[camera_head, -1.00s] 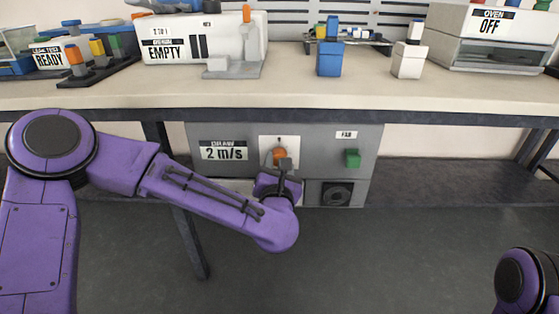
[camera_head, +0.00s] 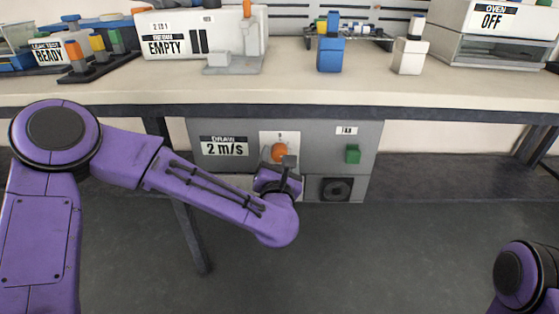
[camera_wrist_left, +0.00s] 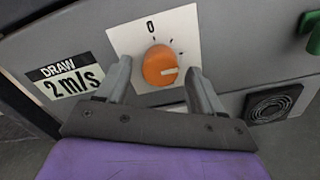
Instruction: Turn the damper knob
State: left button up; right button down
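The orange damper knob (camera_head: 280,152) sits on a white plate on the grey panel under the bench. My left gripper (camera_head: 286,162) is just in front of the knob. In the left wrist view its two fingers (camera_wrist_left: 162,78) are spread to either side of the knob's lower part, with gaps visible, so it is open and empty. My right gripper is out of view.
A display (camera_head: 223,147) reads DRAW 2 m/s left of the knob. A green fan switch (camera_head: 353,154) and a round vent (camera_head: 336,189) are to the right. The bench top (camera_head: 290,92) overhangs the panel.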

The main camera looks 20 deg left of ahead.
pick_arm(q)
jog(key=p+v, duration=0.1)
jog(key=v, duration=0.9)
jog(key=shift+s+p, duration=0.25)
jog(key=shift+p, duration=0.05)
